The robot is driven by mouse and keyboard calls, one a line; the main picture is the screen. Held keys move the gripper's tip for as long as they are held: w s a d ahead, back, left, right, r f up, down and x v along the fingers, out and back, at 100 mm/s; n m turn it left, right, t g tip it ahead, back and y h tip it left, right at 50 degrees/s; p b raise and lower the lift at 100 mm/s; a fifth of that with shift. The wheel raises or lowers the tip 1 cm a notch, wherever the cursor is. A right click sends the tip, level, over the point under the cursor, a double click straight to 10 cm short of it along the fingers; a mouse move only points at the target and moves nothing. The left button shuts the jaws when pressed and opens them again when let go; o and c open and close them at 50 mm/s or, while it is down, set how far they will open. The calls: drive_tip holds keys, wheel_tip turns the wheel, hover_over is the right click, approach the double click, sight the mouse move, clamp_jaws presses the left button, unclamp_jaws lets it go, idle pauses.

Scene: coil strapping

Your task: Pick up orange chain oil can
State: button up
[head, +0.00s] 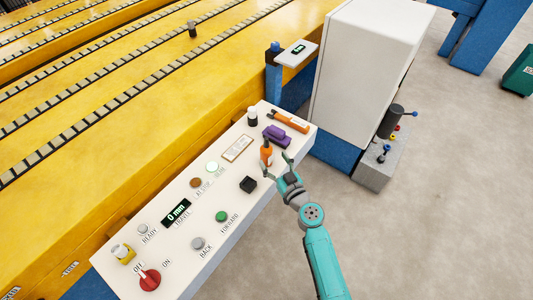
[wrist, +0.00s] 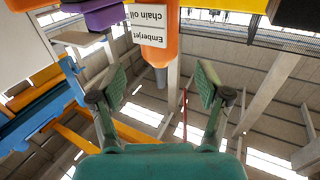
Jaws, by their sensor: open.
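The orange chain oil can (head: 266,156) stands on the pale control desk (head: 210,228), near its right end. In the wrist view the can (wrist: 172,42) shows upside down at the top, with a white "Emberjet chain oil" label and a grey nozzle. My gripper (head: 278,168) is open beside the can, on its right side in the head view. In the wrist view both fingers (wrist: 160,85) are spread apart with nothing held between them. The can's body appears beyond the fingertips; I cannot tell whether either finger touches it.
A purple object (head: 277,136), an orange-handled tool (head: 290,121) and a dark, white-topped container (head: 252,117) lie close behind the can. A white cabinet (head: 365,65) stands behind right. Floor at right is open.

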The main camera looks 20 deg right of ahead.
sight(269, 154)
drive_tip(key=shift+w+a+f, duration=0.15)
drive_tip(key=shift+w, duration=0.85)
drive_tip(key=shift+w+a+f, duration=0.15)
drive_tip(key=shift+w, duration=0.9)
drive_tip(key=shift+w+a+f, duration=0.15)
drive_tip(key=shift+w, duration=0.85)
clamp_jaws()
drive_tip(key=shift+r, duration=0.25)
